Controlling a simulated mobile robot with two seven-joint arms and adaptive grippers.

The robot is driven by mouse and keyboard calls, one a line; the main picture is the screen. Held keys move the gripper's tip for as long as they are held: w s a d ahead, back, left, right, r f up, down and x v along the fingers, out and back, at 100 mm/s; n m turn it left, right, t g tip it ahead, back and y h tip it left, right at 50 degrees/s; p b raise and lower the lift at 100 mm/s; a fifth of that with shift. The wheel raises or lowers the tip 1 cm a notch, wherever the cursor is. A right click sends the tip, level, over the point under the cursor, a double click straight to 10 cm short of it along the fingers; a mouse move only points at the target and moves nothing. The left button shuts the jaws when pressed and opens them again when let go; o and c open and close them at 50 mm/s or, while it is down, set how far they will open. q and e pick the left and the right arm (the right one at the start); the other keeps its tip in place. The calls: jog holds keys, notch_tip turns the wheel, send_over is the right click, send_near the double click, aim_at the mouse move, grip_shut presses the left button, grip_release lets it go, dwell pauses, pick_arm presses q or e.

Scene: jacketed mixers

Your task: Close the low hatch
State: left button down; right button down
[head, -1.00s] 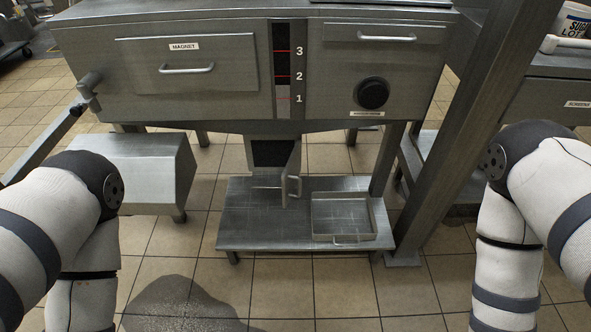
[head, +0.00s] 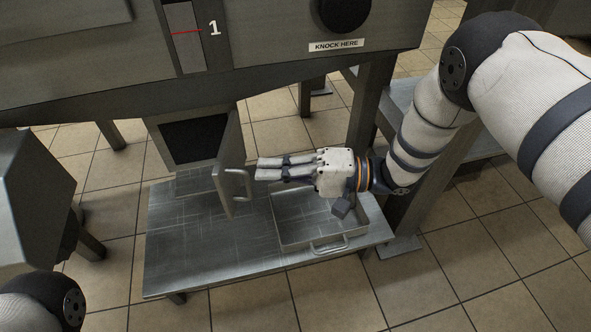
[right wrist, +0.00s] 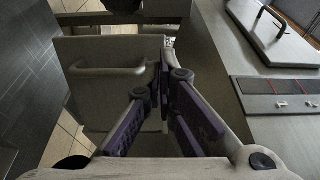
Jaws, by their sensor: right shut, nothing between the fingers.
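The low hatch (head: 229,165) is a grey metal door under the machine's chute. It stands swung open, seen nearly edge-on in the head view, with a bar handle (head: 236,184) on its right face. The chute's dark opening (head: 195,139) is uncovered to its left. My right gripper (head: 257,168) is shut and empty, pointing left, with its tips just right of the handle; I cannot tell whether they touch. In the right wrist view the shut fingers (right wrist: 166,62) lie before a panel with a bar handle (right wrist: 105,70), which looks like the hatch. My left gripper is out of view.
A shallow metal tray (head: 325,246) rests on the low metal stand (head: 190,262) below the hatch, under my right gripper. The machine body (head: 110,85) hangs above. A steel leg (head: 363,120) stands behind my right wrist. A grey housing (head: 30,200) is at left.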

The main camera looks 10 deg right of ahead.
aim_at(221, 170)
jog(key=x, duration=0.6)
jog(key=shift+b, duration=0.4)
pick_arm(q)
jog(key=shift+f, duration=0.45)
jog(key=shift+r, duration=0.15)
pick_arm(e)
jog(key=shift+a, duration=0.15)
